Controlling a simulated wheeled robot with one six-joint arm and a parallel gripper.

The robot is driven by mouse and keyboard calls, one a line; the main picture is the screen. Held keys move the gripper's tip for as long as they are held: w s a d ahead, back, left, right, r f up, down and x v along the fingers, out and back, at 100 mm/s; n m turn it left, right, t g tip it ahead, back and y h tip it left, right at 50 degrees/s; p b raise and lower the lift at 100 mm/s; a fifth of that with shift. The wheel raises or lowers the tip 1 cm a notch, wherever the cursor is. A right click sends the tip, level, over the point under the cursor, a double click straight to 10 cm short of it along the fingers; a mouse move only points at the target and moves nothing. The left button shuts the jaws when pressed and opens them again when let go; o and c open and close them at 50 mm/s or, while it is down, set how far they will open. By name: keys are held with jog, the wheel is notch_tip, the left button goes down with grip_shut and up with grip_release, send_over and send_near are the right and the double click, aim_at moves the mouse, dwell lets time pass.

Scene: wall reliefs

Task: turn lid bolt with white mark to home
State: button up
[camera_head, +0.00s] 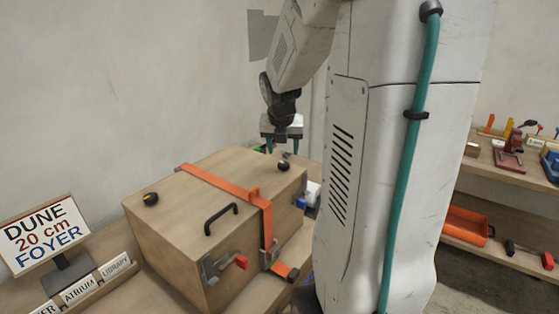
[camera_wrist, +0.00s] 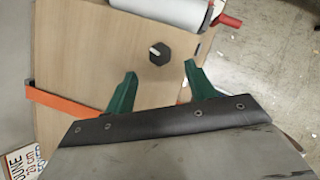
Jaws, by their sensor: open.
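The wooden crate (camera_head: 165,225) has several dark bolts on its lid. In the wrist view, a black hexagonal bolt (camera_wrist: 159,56) carries a short white mark, which points toward the left and slightly up. It stands beyond and between the green fingertips. My gripper (camera_wrist: 160,69) is open and empty. In the head view, my gripper (camera_head: 282,148) hangs over the right part of the lid, just above a dark bolt (camera_head: 284,166). Another bolt (camera_head: 150,198) near the lid's left corner shows a yellowish mark.
An orange strap (camera_head: 225,186) crosses the lid, and a black handle (camera_head: 220,218) stands on it. A red-tipped latch (camera_head: 240,262) is on the crate's front. A sign (camera_head: 45,235) stands at left.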

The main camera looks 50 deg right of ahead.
aim_at(284, 164)
jog(key=x, duration=0.6)
jog(key=shift+f, duration=0.15)
jog(key=c, duration=1)
